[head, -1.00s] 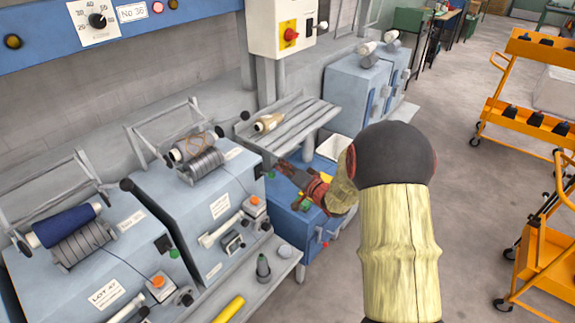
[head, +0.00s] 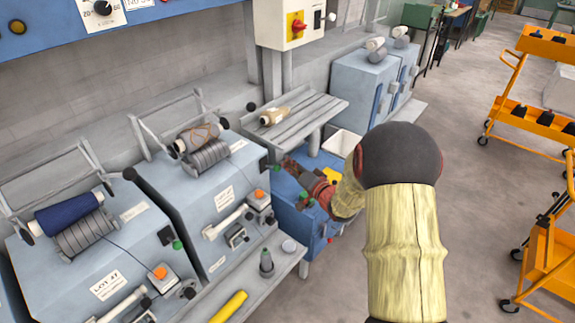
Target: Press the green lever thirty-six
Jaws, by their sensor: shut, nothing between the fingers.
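My arm reaches from the lower right to the blue machine unit beside the slatted shelf. My gripper (head: 291,164) is small and dark there, shut and empty, close to a small green knob (head: 277,168) at the end of the second spinning head. I cannot tell whether they touch. Another green knob (head: 177,244) sits on the side of the nearer blue-grey machine (head: 85,268). No number can be read beside either knob. The number plate (head: 139,3) on the blue beam is cut off by the top edge.
The second blue-grey machine (head: 190,190) carries spools and an orange button box (head: 259,197). A grey ledge (head: 255,283) holds a yellow tube (head: 229,306) and a dark bobbin (head: 266,262). A slatted shelf (head: 300,120) overhangs near my gripper. Orange trolleys (head: 535,90) stand right; floor between is clear.

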